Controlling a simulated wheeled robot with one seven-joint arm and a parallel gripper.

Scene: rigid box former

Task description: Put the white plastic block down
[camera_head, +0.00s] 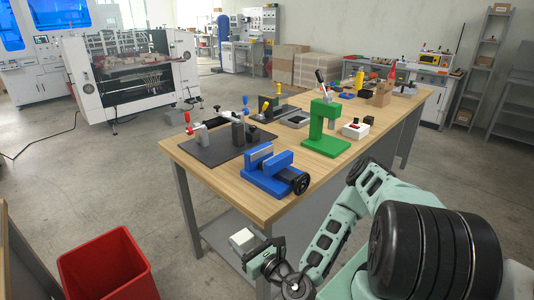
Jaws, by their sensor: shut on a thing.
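The white plastic block (242,239) is at the lower middle of the head view, in front of the workbench's near end. My gripper (252,250) is shut on the block and holds it in the air, below the level of the bench top. The block's lower part and the fingertips are partly hidden by the gripper body. The wooden workbench (226,175) stands behind and to the right of the block.
A blue vise (270,178), a green press (322,128) and a dark mat with clamps (208,150) stand on the bench. A red bin (105,265) is at the lower left. A grey lower shelf (222,240) lies under the bench. Bare floor is left of the bench.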

